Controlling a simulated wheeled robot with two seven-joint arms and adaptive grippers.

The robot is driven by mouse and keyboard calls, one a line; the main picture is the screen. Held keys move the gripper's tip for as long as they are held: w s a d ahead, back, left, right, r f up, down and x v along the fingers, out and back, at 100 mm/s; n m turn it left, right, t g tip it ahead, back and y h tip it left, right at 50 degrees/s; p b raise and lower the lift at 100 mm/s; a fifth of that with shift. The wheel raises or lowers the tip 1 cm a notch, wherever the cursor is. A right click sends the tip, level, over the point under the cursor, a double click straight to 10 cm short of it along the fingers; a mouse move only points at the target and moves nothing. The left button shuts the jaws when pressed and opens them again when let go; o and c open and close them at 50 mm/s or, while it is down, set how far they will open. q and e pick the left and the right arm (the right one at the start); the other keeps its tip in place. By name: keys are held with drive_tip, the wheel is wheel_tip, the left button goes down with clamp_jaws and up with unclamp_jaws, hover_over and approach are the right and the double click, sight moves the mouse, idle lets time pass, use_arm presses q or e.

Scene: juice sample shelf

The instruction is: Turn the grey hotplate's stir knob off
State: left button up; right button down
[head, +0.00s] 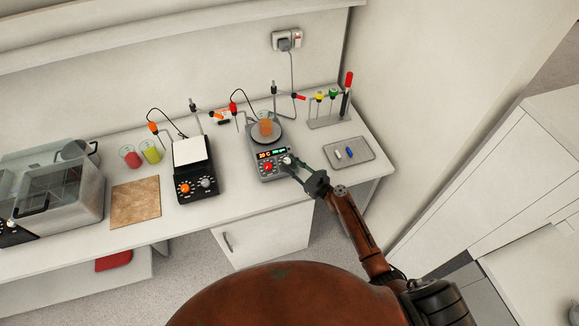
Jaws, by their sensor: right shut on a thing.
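The grey hotplate (256,145) stands on the bench at centre, with a round plate and a small beaker of orange liquid (266,128) on it. Its front has a lit display (271,153) with orange and green characters, too small to read surely. Below it are a red knob (268,167) at left and a pale stir knob (288,159) at right. My right gripper (292,167) reaches in from the lower right and is shut on the stir knob, its fingertips partly covering it. The knob's pointer cannot be made out. My left gripper is not in view.
A black hotplate (183,190) with a white top stands to the left. A grey tray (361,158) with small stir bars lies right of my gripper, in front of a rack (330,121) of coloured-handled tools. Stands with cables rise behind the hotplates.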

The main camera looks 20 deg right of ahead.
drive_tip(key=n+g+y+b, duration=0.2)
drive_tip(key=n+b, duration=0.1)
drive_tip(key=n+g+y+b, duration=0.1)
drive_tip(key=g+y, duration=0.1)
drive_tip(key=shift+w+d+f+n+b, duration=0.15)
drive_tip(key=shift+w+d+n+b, duration=0.15)
drive_tip(key=shift+d+n, duration=0.1)
drive_tip(key=shift+r+n+g+y+b, duration=0.25)
drive_tip(key=shift+n+g+y+b, duration=0.35)
drive_tip(key=shift+n+g+b, duration=0.45)
drive_tip(key=c, duration=1.6)
unclamp_jaws()
drive_tip(key=shift+d, duration=0.15)
drive_tip(key=v, duration=1.1)
drive_tip(key=shift+s+d, duration=0.15)
drive_tip(key=shift+d, duration=0.2)
